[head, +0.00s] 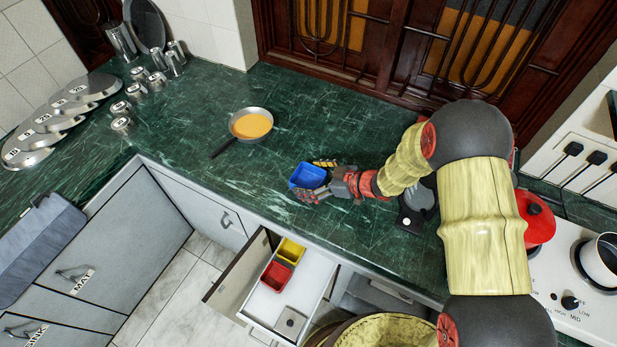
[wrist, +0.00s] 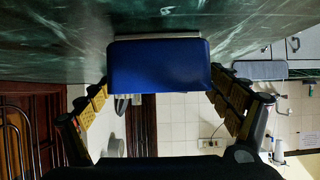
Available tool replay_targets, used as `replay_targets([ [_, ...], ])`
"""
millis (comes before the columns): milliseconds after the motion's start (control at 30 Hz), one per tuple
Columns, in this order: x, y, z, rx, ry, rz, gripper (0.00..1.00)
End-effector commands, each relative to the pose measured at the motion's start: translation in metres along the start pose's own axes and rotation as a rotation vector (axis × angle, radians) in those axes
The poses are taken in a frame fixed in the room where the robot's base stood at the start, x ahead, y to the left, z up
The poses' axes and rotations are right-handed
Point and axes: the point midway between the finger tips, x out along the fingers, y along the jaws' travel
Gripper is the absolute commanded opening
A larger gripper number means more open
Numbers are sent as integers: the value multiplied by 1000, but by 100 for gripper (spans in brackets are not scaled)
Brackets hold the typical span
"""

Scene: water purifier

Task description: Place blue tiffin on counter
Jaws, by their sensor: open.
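The blue tiffin (head: 307,175) is a small open-topped box at the counter's front part, near the middle of the head view. It appears to rest on the dark green marble counter (head: 340,110). In the wrist view the blue tiffin (wrist: 158,66) fills the space ahead of my gripper (wrist: 160,84). In the head view my gripper (head: 316,180) reaches in from the right, with one finger on each side of the tiffin. The fingers are open around it. Whether they still touch its sides is hard to tell.
A pan (head: 251,124) with orange contents stands left of the tiffin. An open drawer (head: 292,290) below holds a yellow box (head: 290,251) and a red box (head: 277,276). Steel cups and plates (head: 75,100) stand far left. A red pot (head: 537,222) is at right.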

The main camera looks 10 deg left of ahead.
Motion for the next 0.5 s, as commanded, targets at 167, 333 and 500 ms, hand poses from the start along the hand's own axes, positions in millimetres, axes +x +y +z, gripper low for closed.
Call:
replay_targets([
  [167, -1, 0, -1, 0, 0, 0, 90],
  [333, -17, 1, -4, 1, 0, 2, 90],
  [500, -51, 2, -5, 2, 1, 3, 90],
])
